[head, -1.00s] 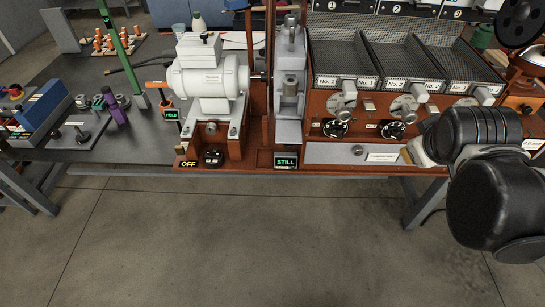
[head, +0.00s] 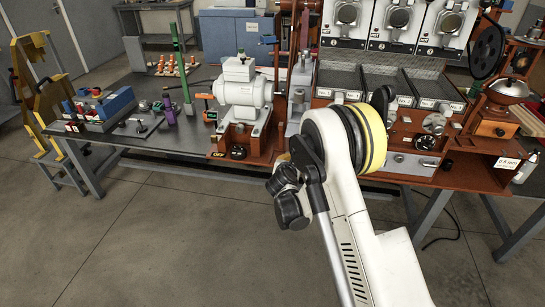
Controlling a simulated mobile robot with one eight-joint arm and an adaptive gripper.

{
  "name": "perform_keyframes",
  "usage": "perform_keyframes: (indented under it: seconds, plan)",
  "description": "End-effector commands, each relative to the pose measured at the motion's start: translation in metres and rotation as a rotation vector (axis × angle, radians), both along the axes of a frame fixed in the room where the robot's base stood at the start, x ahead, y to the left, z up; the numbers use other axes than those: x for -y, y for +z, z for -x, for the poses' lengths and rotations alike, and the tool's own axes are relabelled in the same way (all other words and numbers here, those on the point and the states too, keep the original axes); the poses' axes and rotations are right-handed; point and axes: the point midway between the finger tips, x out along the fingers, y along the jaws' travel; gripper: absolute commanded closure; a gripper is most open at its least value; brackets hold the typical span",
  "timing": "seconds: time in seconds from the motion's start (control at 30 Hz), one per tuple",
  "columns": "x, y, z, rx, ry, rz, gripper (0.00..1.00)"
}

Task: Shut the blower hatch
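I cannot single out the blower hatch, so I cannot tell whether it is open or shut. The wooden roaster bench (head: 470,182) stands behind my arm, which covers its middle. A grey front panel (head: 412,164) with a round knob shows below the trays, partly hidden by my arm. A white motor-like housing (head: 242,94) stands at the bench's left, above a sign reading OFF (head: 218,154). My arm rises from the bottom right to a yellow-banded joint in front of the bench. My gripper cannot be made out.
Three mesh trays (head: 391,82) lie below three round roaster doors. A large black wheel (head: 487,52) and a metal bowl (head: 508,91) are at the right. The dark table (head: 150,145) at left holds a blue block (head: 109,105) and tools. The floor in front is clear.

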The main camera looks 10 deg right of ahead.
Motion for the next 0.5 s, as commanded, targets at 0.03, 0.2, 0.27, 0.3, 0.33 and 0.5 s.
perform_keyframes:
  seconds: [0.03,0.2,0.27,0.3,0.33,0.5]
  plan:
    - [-0.001,-0.007,-0.002,-0.003,0.016,0.035,1.0]
    - [-0.002,-0.019,-0.008,-0.008,0.036,0.083,1.0]
    - [0.0,-0.022,-0.013,-0.008,0.036,0.083,1.0]
    - [0.002,-0.024,-0.018,-0.008,0.036,0.082,1.0]
    - [0.003,-0.026,-0.023,-0.008,0.036,0.083,1.0]
    - [0.013,-0.041,-0.054,-0.008,0.034,0.08,1.0]
